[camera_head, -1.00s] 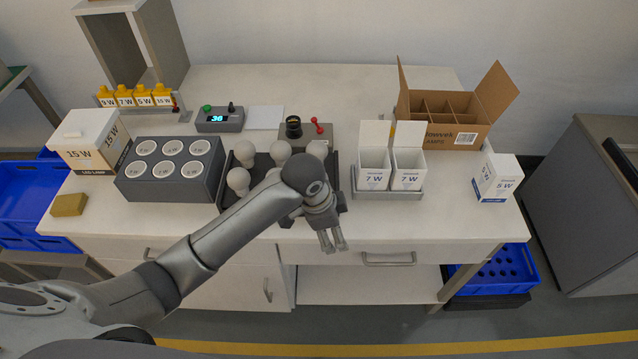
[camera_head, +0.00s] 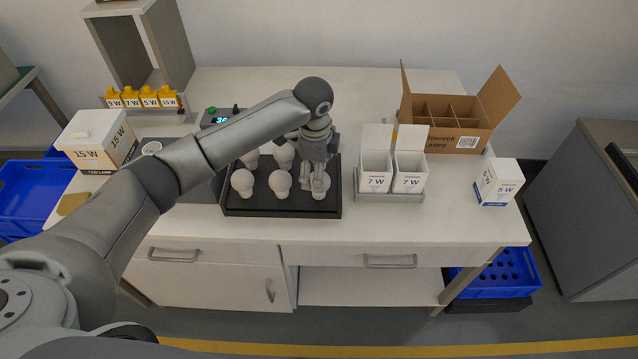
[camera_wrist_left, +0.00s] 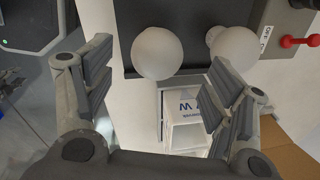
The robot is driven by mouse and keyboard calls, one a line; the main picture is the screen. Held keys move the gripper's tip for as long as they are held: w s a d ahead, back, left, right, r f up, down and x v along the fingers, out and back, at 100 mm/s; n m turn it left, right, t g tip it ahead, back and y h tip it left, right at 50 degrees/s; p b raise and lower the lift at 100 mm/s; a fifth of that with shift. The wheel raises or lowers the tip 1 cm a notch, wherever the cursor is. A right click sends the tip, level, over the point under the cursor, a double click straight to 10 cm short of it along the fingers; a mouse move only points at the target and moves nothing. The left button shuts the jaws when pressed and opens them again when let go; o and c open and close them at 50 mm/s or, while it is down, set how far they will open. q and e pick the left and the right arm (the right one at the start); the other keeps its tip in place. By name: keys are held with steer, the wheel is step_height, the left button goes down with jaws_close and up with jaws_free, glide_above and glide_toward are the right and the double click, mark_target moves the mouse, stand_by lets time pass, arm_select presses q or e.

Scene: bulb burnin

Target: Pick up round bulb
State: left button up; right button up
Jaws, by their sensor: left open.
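Several round white bulbs stand on a dark tray (camera_head: 235,208). The front-right bulb (camera_head: 321,188) is partly hidden behind my left gripper (camera_head: 314,184), which hangs above it. In the left wrist view, my open left gripper (camera_wrist_left: 152,95) has a finger on each side, with a round frosted bulb (camera_wrist_left: 157,53) between and a little beyond the fingertips. The bulb does not touch either finger. Another bulb (camera_wrist_left: 234,44) shows to its right. Two more front bulbs, the middle one (camera_head: 280,183) and the left one (camera_head: 242,182), stand clear of the gripper. My right gripper is not in view.
A rack with two white 7 W boxes (camera_head: 388,196) stands close right of the tray. A partitioned cardboard box (camera_head: 455,140) and a 5 W box (camera_head: 497,181) are farther right. A 15 W box (camera_head: 97,140) is at left. The table front is clear.

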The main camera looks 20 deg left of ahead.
arm_select(q)
steer(key=f+p, duration=0.1)
steer(key=f, duration=0.4)
steer(key=shift+w+f+p, duration=0.2)
steer(key=shift+f+p, duration=0.1)
steer(key=shift+p, duration=0.1)
steer(key=shift+w+f, duration=0.1)
steer(key=shift+f, duration=0.15)
steer(key=c, duration=1.1)
